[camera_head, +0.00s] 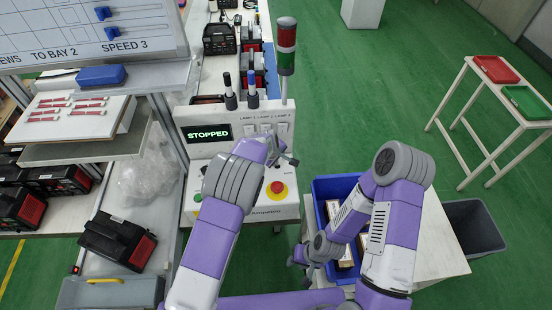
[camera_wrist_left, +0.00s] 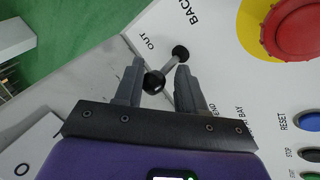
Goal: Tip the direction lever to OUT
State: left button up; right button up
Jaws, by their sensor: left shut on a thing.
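The direction lever (camera_wrist_left: 168,67) is a thin grey rod with black ball knobs, on the white control panel (camera_wrist_left: 225,60). In the left wrist view, the word OUT is printed just beyond it. My left gripper (camera_wrist_left: 160,66) is shut on the lever, its two grey fingers on either side of the near knob. In the head view my left wrist and arm hide the lever on the console (camera_head: 286,211). My right gripper (camera_head: 299,266) hangs beside the blue crate, its fingers apart and empty.
A red emergency button (camera_wrist_left: 298,28) on yellow and several small buttons lie right of the lever. The console screen (camera_head: 208,133) reads STOPPED. A signal tower (camera_head: 286,48) stands behind. The blue crate (camera_head: 322,190) holds boxes.

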pick_arm(q)
jog(key=t+b, duration=0.1)
jog(key=b, duration=0.1)
jog(key=s+t+b, duration=0.1)
jog(key=t+b, duration=0.1)
jog(key=b, duration=0.1)
jog(key=shift+s+f, duration=0.25)
jog(key=shift+s, duration=0.05)
jog(key=shift+s+r+m+t+b, duration=0.15)
jog(key=shift+s+m+t+b, duration=0.15)
jog(key=shift+t+b, duration=0.55)
jog(key=shift+w, duration=0.1)
jog(key=o, duration=0.8)
jog(key=shift+c, duration=0.2)
jog(key=shift+r, duration=0.1)
jog(key=p+v, duration=0.1)
jog(key=v, duration=0.6)
jog(key=shift+a, duration=0.2)
